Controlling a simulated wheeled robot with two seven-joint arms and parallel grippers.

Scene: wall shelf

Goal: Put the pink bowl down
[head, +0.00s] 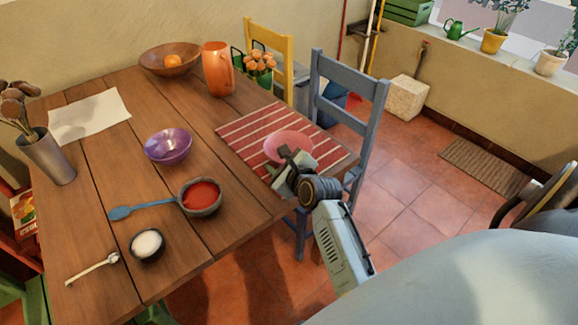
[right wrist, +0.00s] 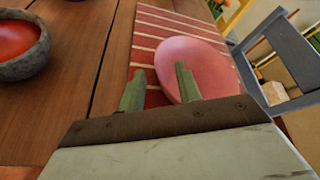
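The pink bowl (head: 288,143) sits on the red-and-white striped mat (head: 245,128) at the table's right side. It also shows in the right wrist view (right wrist: 197,62), beyond my fingertips. My right gripper (head: 290,159) is at the bowl's near edge. In the right wrist view my right gripper (right wrist: 159,80) has its two fingers apart. The bowl's near rim shows between them, with one finger in front of the bowl and the other over the mat. I cannot tell whether a finger touches it. My left gripper is not in view.
A blue chair (head: 347,82) stands close beyond the mat.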

